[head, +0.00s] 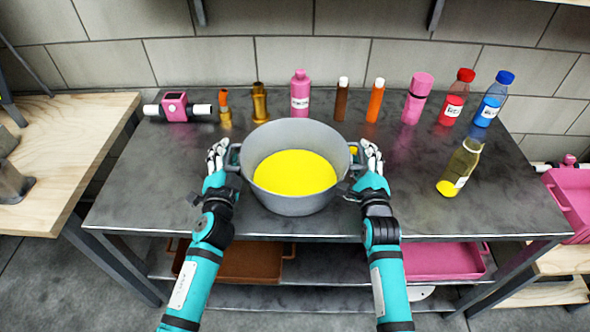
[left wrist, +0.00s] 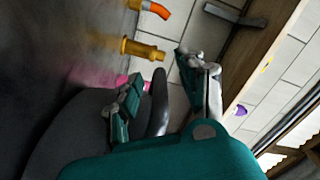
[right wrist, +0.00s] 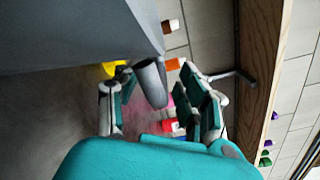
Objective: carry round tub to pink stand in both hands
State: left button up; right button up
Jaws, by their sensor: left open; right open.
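The round tub (head: 262,197) is a grey pot with a yellow inside, upright on the dark metal table. My left gripper (head: 217,156) is at its left handle, and my right gripper (head: 371,158) is at its right handle. In the left wrist view the handle (left wrist: 159,103) shows between open fingers. In the right wrist view the other handle (right wrist: 151,84) shows between open fingers. I cannot tell whether the fingers touch the handles. I cannot tell which pink thing is the stand; a pink block with white ends (head: 176,107) stands at the back left.
Several bottles line the table's back, including a pink bottle (head: 300,95). A yellow-based bottle (head: 460,168) leans right of the tub. A pink crate (head: 570,200) is at the far right; a pink tray (head: 443,261) lies on the lower shelf. The table's left front (head: 140,205) is clear.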

pick_arm(q)
grip_shut()
pick_arm(e)
grip_shut()
